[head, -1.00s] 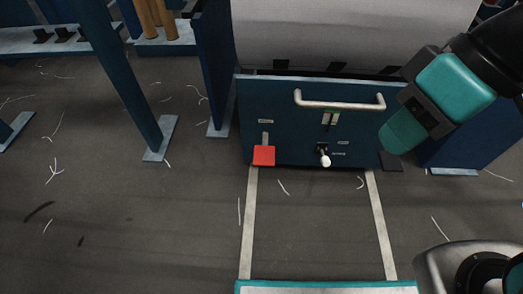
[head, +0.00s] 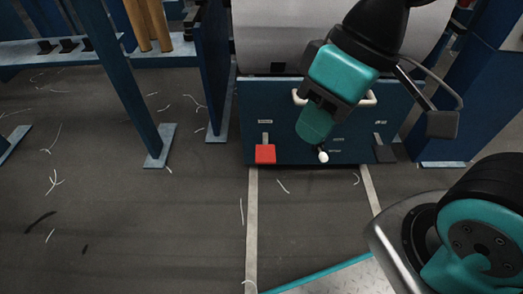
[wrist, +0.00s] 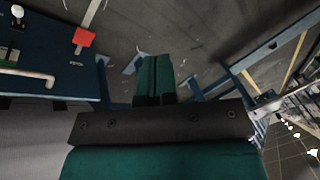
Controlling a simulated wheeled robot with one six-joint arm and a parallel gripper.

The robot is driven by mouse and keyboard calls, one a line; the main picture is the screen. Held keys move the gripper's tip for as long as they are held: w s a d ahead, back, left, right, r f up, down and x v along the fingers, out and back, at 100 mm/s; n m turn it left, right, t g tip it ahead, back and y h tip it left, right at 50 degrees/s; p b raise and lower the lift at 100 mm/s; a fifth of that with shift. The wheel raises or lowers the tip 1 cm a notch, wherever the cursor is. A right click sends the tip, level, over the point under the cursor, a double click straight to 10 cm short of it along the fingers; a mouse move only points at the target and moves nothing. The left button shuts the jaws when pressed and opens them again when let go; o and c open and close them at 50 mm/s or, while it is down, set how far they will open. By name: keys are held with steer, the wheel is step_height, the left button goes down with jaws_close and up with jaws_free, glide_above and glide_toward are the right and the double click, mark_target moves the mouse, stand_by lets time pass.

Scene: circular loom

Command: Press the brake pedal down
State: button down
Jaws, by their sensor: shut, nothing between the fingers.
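A red pedal (head: 265,154) sits on a short slotted stem low on the left of the dark blue front panel (head: 250,100). A small label above it is too small to read. The red pedal also shows in the upper left of the wrist view (wrist: 84,37). A black pedal (head: 385,153) is low on the panel's right side. My gripper (head: 311,136) is shut and empty, with teal fingers pointing down in front of the panel. In the head view it appears right of the red pedal and apart from it. The closed fingers (wrist: 154,78) show mid-frame in the wrist view.
A white-knobbed lever (head: 323,156) appears just below my fingertips. A metal handle (head: 367,99) is partly hidden behind my gripper. A blue slanted post (head: 120,80) stands left. Pale floor strips (head: 250,215) run from the panel; the floor left of them is open, with thread scraps.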

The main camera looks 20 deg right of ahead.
steer(key=w+d+f+n+h+b, duration=0.1)
steer(key=w+f+n+b, duration=0.1)
steer(key=w+f, duration=0.5)
steer(key=w+f+n+h+b, duration=0.1)
steer(key=w+f+b, duration=0.25)
steer(key=w, duration=0.65)
steer(key=n+h+b, duration=0.2)
steer(key=n+b, duration=0.1)
steer(key=n, duration=0.1)
glide_above(265, 155)
step_height(265, 155, down, 17)
steer(key=shift+f, duration=0.15)
steer(key=shift+w+d, duration=0.1)
step_height(265, 155, down, 14)
steer(key=b, duration=0.8)
steer(key=shift+b, duration=0.35)
